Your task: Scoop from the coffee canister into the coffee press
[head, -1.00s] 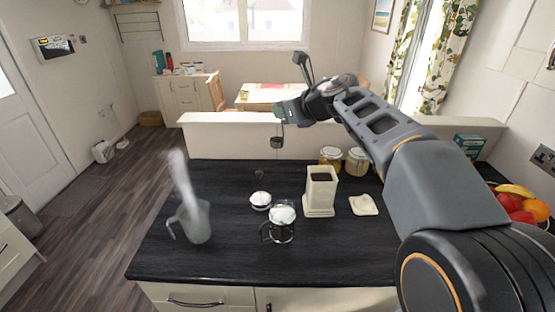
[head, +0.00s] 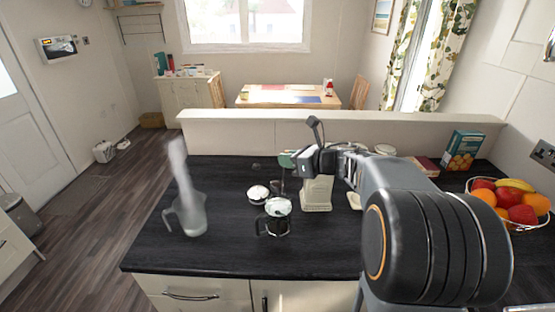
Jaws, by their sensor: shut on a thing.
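The coffee press (head: 278,217), a dark-framed glass jug with a white top, stands upright near the middle of the black counter. The cream coffee canister (head: 317,195) stands behind it to the right, with its opening hidden by my arm. A pale square lid (head: 354,201) lies right of it, partly covered. My gripper (head: 291,160) is shut on the dark scoop (head: 282,181), which hangs down just behind and above the press. The scoop's bowl is small and partly hidden, so I cannot tell whether it holds coffee or touches the press.
A small white-topped cup (head: 258,193) stands left of the press. A grey jug (head: 189,214) with a tall pale thing rising from it is farther left. A fruit basket (head: 516,211) and a box (head: 461,151) are at the right. The counter's front left is clear.

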